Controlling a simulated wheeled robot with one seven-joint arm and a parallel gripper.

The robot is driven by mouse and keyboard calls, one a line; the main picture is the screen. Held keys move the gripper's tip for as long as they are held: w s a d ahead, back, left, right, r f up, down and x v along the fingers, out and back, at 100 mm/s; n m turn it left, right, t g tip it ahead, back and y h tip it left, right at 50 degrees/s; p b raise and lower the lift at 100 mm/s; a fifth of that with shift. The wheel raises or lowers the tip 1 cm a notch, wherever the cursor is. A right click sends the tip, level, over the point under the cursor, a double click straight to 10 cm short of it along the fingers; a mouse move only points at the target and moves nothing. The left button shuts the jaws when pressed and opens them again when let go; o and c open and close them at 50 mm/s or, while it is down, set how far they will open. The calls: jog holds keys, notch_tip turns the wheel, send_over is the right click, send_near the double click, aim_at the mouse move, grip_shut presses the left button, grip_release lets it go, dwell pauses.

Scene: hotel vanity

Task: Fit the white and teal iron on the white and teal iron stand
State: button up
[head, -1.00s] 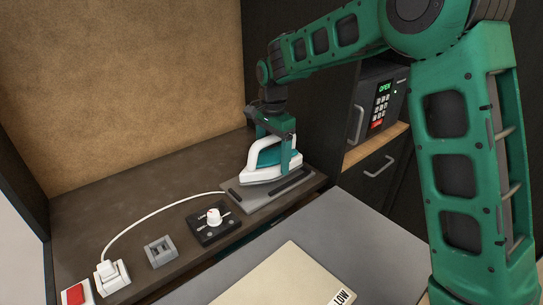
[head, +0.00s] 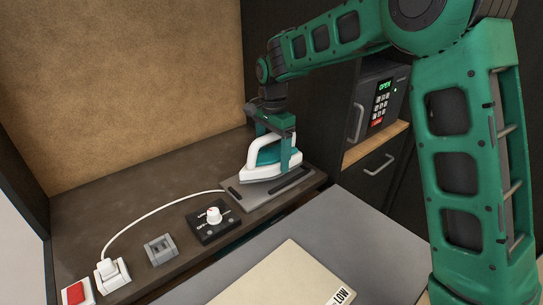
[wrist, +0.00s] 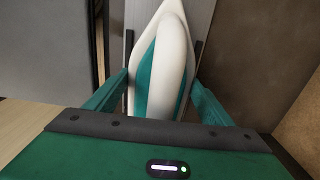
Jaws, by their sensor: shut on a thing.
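The white and teal iron (head: 262,171) is at the right end of the dark counter, at or just above a flat grey stand (head: 291,187) with dark rails. My gripper (head: 270,157) reaches down from above and is shut on the iron, one finger on each side. In the wrist view the iron (wrist: 170,60) lies lengthwise between the two green fingers, with the grey plate and dark rails beneath. I cannot tell whether the iron's sole touches the plate. The fingers hide part of the iron's sides.
A white cord runs left from the iron to a white plug (head: 112,272). A black control panel with a white knob (head: 214,216), a grey socket (head: 161,249) and a red switch (head: 76,292) are on the counter. A safe (head: 379,100) stands right of the arm.

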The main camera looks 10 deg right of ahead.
aim_at(273, 157)
jog(key=shift+f, duration=1.5)
dwell(1.8)
jog(key=o, duration=2.1)
jog(key=shift+f, duration=0.1)
